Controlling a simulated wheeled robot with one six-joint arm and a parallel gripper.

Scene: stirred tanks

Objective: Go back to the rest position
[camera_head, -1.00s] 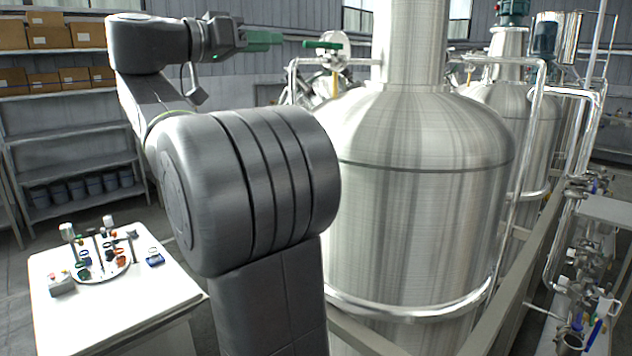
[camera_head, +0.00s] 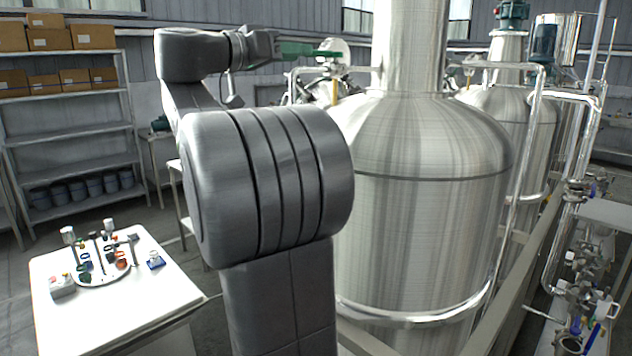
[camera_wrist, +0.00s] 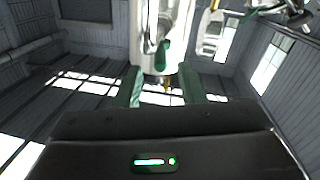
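My gripper (camera_head: 297,48) is raised at the upper middle of the head view, with its green fingers pointing right. In the wrist view, its two green fingers (camera_wrist: 162,88) stand apart, and I see nothing held between them. A valve with a green handle (camera_head: 328,54) and a yellow stem appears just right of the fingertips in the head view. In the wrist view a green handle (camera_wrist: 162,56) on a pale metal fitting shows beyond the gap between the fingers. I cannot tell the exact distance to it.
A large steel tank (camera_head: 425,210) stands right of my arm, with pipes (camera_head: 566,220) farther right. A white table (camera_head: 115,310) with a round tray of small parts is at lower left. Shelves (camera_head: 70,140) with boxes and buckets stand behind it.

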